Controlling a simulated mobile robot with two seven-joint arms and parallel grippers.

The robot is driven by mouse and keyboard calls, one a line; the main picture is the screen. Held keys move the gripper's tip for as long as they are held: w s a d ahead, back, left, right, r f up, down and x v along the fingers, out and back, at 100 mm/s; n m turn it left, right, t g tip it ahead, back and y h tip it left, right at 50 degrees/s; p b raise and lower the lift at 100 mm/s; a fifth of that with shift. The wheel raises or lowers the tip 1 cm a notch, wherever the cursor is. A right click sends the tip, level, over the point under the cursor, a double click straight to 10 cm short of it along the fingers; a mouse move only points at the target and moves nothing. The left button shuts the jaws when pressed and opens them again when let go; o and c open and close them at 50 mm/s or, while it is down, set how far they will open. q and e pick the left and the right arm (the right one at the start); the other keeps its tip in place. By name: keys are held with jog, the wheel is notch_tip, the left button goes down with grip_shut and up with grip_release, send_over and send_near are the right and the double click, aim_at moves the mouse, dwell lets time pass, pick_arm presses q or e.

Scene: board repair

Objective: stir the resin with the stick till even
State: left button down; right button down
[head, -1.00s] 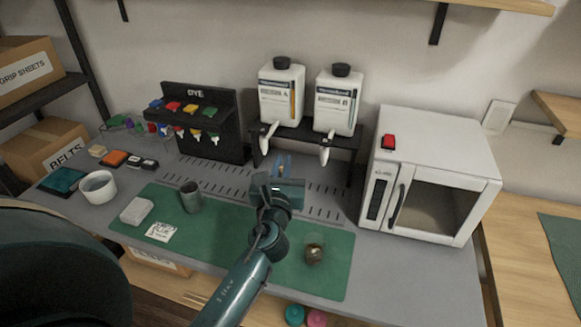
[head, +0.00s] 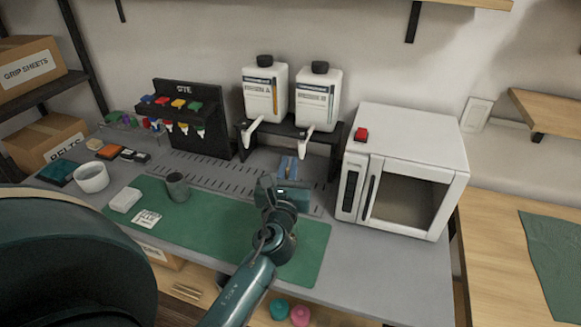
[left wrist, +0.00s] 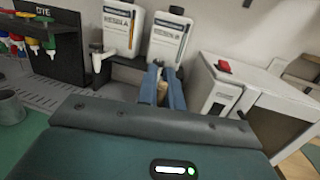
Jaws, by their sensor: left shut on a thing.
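My left gripper (head: 287,167) reaches over the green mat, pointing toward the back of the bench. In the left wrist view its two blue fingers (left wrist: 175,92) are shut on a thin tan piece, which looks like the stick (left wrist: 162,92). Most of the stick is hidden by the fingers and the gripper body. My right gripper is out of view.
Two white bottles (head: 264,95) (head: 318,100) with taps stand on a black rack behind the gripper. A white oven (head: 410,170) stands right. A dye rack (head: 190,118), white bowl (head: 92,178) and white block (head: 125,200) are left. The mat (head: 312,240) is bare at right.

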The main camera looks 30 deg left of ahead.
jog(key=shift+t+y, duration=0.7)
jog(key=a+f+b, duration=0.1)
jog(key=b, duration=0.2)
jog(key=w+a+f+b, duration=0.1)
jog(key=b, duration=0.3)
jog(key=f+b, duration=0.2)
jog(key=b, duration=0.2)
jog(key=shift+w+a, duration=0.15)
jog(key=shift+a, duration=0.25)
